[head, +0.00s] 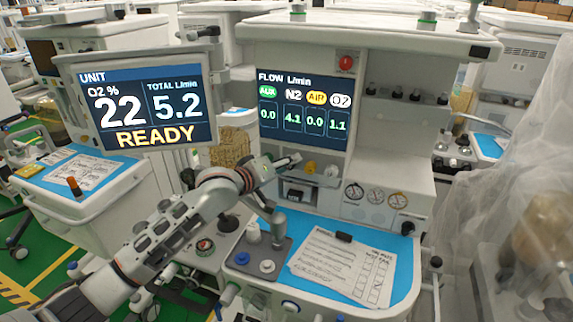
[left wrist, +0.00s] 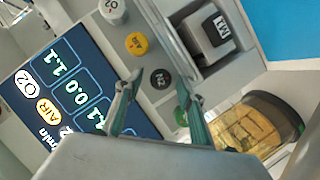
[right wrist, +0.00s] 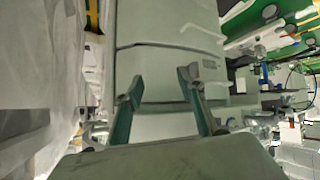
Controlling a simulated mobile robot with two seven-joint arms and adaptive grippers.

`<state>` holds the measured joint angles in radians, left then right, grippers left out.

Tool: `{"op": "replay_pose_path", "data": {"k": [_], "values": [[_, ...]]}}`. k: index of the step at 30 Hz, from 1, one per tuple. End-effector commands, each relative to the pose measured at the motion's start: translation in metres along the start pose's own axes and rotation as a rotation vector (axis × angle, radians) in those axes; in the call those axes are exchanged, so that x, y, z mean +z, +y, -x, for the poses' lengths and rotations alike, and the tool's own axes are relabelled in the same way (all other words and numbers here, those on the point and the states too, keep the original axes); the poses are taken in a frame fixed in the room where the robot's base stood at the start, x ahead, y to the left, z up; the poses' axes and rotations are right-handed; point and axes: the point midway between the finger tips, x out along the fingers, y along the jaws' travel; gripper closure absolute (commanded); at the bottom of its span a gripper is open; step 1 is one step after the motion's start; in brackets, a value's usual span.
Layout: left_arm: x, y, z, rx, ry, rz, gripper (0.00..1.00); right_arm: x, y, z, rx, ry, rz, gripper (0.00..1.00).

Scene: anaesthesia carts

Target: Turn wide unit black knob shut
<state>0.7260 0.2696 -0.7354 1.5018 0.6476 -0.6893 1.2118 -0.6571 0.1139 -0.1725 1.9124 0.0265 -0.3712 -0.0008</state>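The black N2 knob (left wrist: 161,78) shows in the left wrist view, in a row between the yellow AIR knob (left wrist: 137,44) and the green knob (left wrist: 181,115). My left gripper (left wrist: 160,82) is open, its fingers on either side of the black knob. I cannot tell whether they touch it. In the head view my left gripper (head: 287,163) is at the knob row and hides the black knob; the yellow knob (head: 310,167) shows just right of it. The flow display (head: 304,107) reads N2 4.1. My right gripper (right wrist: 160,92) is open and empty, out of the head view.
A second screen (head: 146,107) reads READY, O2 22 and total 5.2. A checklist paper (head: 343,265) lies on the blue worktop below. Gauges (head: 375,196) sit right of the knobs. Clear plastic sheeting (head: 510,170) hangs at the right.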

Motion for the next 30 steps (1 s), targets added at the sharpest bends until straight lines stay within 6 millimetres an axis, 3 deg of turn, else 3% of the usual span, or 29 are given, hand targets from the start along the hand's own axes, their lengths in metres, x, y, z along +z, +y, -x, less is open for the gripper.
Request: {"op": "replay_pose_path", "data": {"k": [10,11,15,30], "values": [[-0.0002,0.0000,-0.0041,0.000,0.001,0.000,0.61,0.0005,0.0058,-0.0009,0.005,-0.001,0.011,0.61],[-0.0002,0.0000,-0.0040,0.000,0.001,0.000,0.64,0.0007,0.0061,-0.0009,0.004,-0.001,0.012,0.61],[-0.0002,-0.0001,-0.0039,0.000,0.001,0.000,1.00,0.0012,0.0063,-0.0008,0.004,-0.002,0.014,0.61],[-0.0003,0.0020,-0.0038,-0.037,0.001,-0.093,1.00,-0.0001,0.0008,-0.0011,-0.001,0.000,0.005,0.61]]}}
